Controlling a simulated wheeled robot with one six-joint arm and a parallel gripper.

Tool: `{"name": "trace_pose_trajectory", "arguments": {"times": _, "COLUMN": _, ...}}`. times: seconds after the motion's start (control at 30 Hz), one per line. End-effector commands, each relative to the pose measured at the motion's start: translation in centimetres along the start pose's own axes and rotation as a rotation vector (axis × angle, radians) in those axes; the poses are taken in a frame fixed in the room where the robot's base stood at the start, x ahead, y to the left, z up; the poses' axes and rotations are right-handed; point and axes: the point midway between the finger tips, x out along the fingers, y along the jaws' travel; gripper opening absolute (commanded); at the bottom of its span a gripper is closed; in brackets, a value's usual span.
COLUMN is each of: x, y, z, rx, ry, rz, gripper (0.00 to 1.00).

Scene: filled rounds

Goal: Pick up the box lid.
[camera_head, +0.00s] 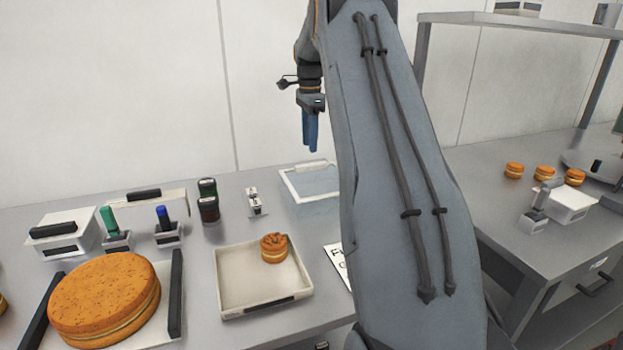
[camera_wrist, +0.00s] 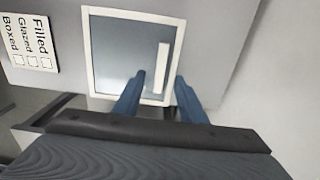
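The box lid (camera_head: 318,186) looks like a pale, see-through panel with a white frame. It lies flat near the back of the counter, partly hidden by my arm in the head view. A raised white bar handle (camera_head: 309,167) runs along its far edge. In the wrist view the lid (camera_wrist: 113,50) and its handle (camera_wrist: 163,66) show beyond my fingers. My gripper (camera_head: 310,150) points down above the lid, apart from it.
A shallow tray (camera_head: 232,283) holds a small filled round (camera_head: 273,248). A large round cake (camera_head: 105,298) stands at front left. A checklist card (camera_wrist: 28,42) lies beside the lid. A second counter is at right.

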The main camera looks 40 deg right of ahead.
Motion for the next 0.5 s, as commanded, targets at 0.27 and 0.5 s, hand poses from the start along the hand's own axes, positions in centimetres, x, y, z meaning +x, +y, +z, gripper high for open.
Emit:
{"name": "trace_pose_trajectory", "arguments": {"times": 0.27, "x": 2.6, "y": 0.0, "z": 0.0, "rx": -0.002, "ry": -0.001, "rz": 0.003, "gripper": 0.38}}
{"name": "trace_pose_trajectory", "arguments": {"times": 0.5, "x": 5.7, "y": -0.1, "z": -0.6, "rx": -0.001, "ry": -0.001, "rz": 0.004, "gripper": 0.38}}
